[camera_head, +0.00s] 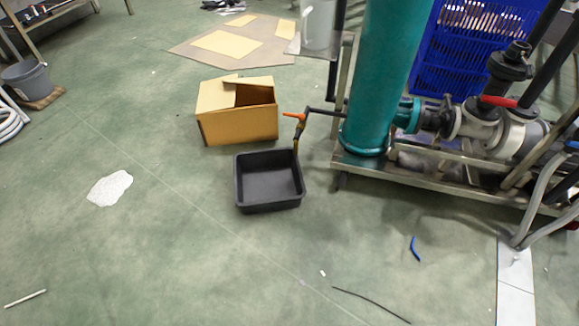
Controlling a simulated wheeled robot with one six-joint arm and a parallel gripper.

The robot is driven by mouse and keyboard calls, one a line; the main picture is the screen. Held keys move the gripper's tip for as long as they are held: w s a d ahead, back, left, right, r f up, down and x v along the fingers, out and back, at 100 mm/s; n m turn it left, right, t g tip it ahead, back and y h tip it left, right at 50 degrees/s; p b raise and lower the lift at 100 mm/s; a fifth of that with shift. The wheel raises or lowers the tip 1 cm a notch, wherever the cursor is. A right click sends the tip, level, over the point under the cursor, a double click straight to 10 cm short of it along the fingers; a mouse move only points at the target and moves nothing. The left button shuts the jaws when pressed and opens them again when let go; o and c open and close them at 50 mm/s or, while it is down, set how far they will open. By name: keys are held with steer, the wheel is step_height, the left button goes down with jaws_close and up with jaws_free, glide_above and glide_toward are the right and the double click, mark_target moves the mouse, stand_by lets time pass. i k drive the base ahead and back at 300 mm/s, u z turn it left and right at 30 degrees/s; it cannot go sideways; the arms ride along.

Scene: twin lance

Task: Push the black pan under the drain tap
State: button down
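The black pan (268,203) is a square, open tray that lies flat on the green floor near the middle of the view. It looks empty. The drain tap (298,135) has an orange handle and sits on a thin dark pipe from the left side of the teal column. Its brass-coloured outlet points down at the pan's far right corner. I cannot tell from this angle whether the outlet is over the pan or just behind its rim. My gripper is not in view.
An open cardboard box (228,127) stands just behind the pan. The teal column (375,90) rests on a metal skid (440,181) to the right.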

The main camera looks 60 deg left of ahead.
mark_target(267, 180)
steer(key=u, duration=0.45)
steer(key=i, duration=0.8)
steer(key=u, duration=1.55)
steer(key=i, duration=0.7)
steer(key=u, duration=0.7)
